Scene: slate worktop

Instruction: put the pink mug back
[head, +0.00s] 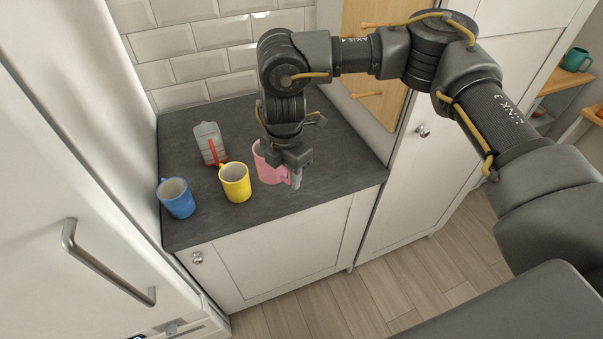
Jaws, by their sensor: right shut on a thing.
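The pink mug (267,171) is at the right part of the slate worktop (335,165), partly hidden behind my right gripper. My right gripper (294,177) comes down from above and is shut on the pink mug at its right side, where the handle appears to be. I cannot tell whether the mug's base touches the worktop. My left gripper is not in the head view.
A yellow mug (236,184) stands just left of the pink mug, and a blue mug (177,199) farther left. A clear container with red on it (208,143) stands behind. Wooden pegs (366,94) stick out from a board at the back right. A teal mug (576,60) sits on a far shelf.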

